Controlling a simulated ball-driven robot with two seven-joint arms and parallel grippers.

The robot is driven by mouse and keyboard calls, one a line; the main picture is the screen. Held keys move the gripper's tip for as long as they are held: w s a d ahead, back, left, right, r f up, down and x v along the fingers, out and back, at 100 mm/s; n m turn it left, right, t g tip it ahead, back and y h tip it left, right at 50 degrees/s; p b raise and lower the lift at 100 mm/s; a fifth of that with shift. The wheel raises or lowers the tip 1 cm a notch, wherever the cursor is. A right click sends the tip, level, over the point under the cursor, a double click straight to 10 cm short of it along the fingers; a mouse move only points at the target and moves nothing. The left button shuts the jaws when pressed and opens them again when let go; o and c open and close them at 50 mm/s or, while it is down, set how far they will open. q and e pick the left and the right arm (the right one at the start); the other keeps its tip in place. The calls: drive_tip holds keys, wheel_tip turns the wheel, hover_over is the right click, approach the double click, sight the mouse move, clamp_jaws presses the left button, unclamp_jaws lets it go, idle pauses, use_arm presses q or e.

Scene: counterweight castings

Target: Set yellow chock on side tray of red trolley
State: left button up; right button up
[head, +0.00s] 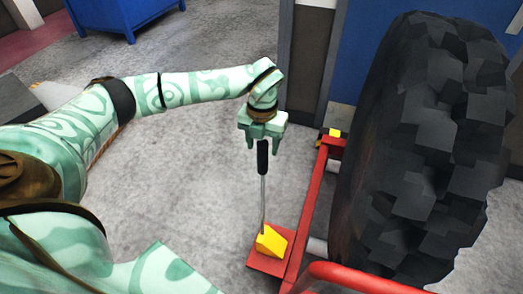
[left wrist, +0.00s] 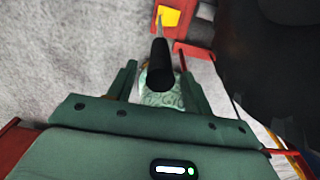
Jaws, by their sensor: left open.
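The yellow chock (head: 271,241) sits on the red side tray (head: 257,265) of the red trolley (head: 305,205). A thin grey rod rises from it to a black handle (head: 262,158), which stands nearly upright. My left gripper (head: 262,145) is open at the top of the handle, with a finger on either side. In the left wrist view, the handle (left wrist: 161,62) shows between the spread fingers (left wrist: 158,85), with gaps to both. The chock (left wrist: 169,17) and tray (left wrist: 196,51) show beyond it. My right gripper is not in view.
A large black tyre (head: 430,140) stands on the trolley, right of the tray. A small yellow thing (head: 335,132) is at the trolley's far corner. A blue cabinet (head: 115,15) stands at the back left. The grey floor (head: 200,180) left of the tray is clear.

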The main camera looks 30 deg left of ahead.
use_arm(q)
wheel_tip(320, 180, up, 8)
drive_tip(key=shift+f+p, duration=0.1)
drive_tip(key=shift+p, duration=0.8)
